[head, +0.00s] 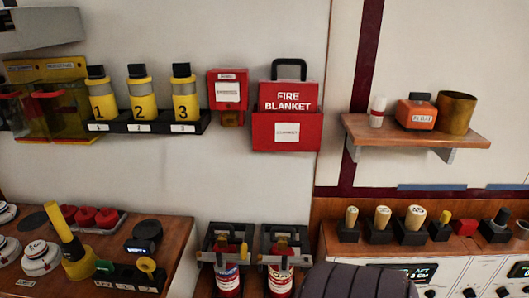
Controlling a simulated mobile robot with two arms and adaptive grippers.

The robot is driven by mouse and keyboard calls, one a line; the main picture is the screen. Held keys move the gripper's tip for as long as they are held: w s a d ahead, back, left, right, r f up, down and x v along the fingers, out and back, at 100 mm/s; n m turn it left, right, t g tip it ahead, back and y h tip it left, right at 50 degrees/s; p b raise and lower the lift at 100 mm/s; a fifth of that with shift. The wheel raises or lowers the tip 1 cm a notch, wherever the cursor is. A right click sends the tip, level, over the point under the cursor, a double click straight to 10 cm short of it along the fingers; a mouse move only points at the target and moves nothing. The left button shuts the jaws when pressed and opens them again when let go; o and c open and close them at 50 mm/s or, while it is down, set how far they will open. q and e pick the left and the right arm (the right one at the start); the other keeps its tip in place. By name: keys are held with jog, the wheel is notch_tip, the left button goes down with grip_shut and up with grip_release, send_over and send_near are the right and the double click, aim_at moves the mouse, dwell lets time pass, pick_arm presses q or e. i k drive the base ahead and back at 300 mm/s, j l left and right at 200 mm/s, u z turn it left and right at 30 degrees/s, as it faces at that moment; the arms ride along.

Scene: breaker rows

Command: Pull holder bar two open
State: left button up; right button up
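Two dark holders stand side by side at the bottom middle of the head view, each with a red bottle in it. A pale bar (283,260) lies across the front of the right holder's red bottle (280,283). A similar bar (216,258) crosses the left holder's red bottle (228,284). Both bars look shut across the bottles. I can read no number on either bar, so I cannot tell by label which is bar two.
A dark ribbed shape (357,282) hides the area right of the holders. A wooden console (180,240) stands at left, a control panel (450,270) at right. Above are numbered yellow bottles (142,98), a fire blanket box (287,132) and a shelf (390,138).

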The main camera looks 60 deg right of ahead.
aim_at(283, 261)
jog(key=z, duration=2.15)
